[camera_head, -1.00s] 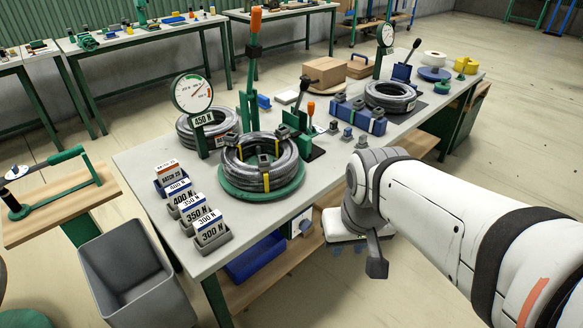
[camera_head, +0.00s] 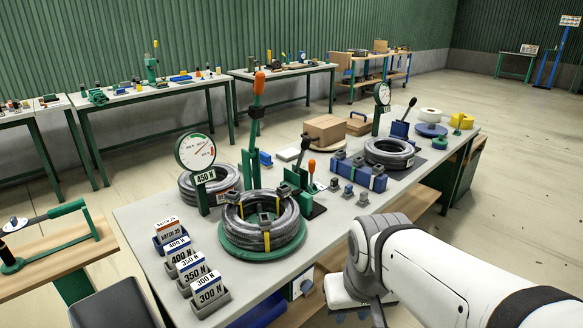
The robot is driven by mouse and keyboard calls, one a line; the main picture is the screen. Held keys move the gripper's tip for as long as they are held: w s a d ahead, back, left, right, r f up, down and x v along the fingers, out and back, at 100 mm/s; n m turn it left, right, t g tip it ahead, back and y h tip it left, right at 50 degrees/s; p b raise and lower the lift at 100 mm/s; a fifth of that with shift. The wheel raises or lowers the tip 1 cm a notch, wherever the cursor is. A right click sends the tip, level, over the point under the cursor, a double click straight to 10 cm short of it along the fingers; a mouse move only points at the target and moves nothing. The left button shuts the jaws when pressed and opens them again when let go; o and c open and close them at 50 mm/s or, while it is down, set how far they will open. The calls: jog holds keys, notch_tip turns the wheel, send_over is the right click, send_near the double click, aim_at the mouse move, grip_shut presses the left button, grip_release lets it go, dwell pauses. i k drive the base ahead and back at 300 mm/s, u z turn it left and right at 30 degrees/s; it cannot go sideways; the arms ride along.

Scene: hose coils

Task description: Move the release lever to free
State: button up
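A hose coil (camera_head: 266,207) tied with yellow bands lies on a round green base (camera_head: 228,240) at the bench's near end. Behind it stands a tall green lever (camera_head: 254,122) with an orange handle, upright. To its right, a green and black clamp unit (camera_head: 299,184) carries a tilted black-knobbed lever (camera_head: 302,150) and a short orange handle (camera_head: 311,167). I cannot tell which one is the release lever. A round gauge (camera_head: 196,152) has a 450 N card under it. My arm reaches in from the right, apart from these levers. My gripper's fingers are not clearly shown.
Grey blocks (camera_head: 348,190) and a blue holder (camera_head: 362,176) lie right of the clamp. A second coil (camera_head: 389,153) and gauge (camera_head: 382,94) stand farther back. A grey bin (camera_head: 112,305) stands at lower left.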

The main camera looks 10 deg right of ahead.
aim_at(312, 163)
jog(key=z, duration=0.4)
jog(key=i, duration=1.15)
jog(key=u, duration=0.4)
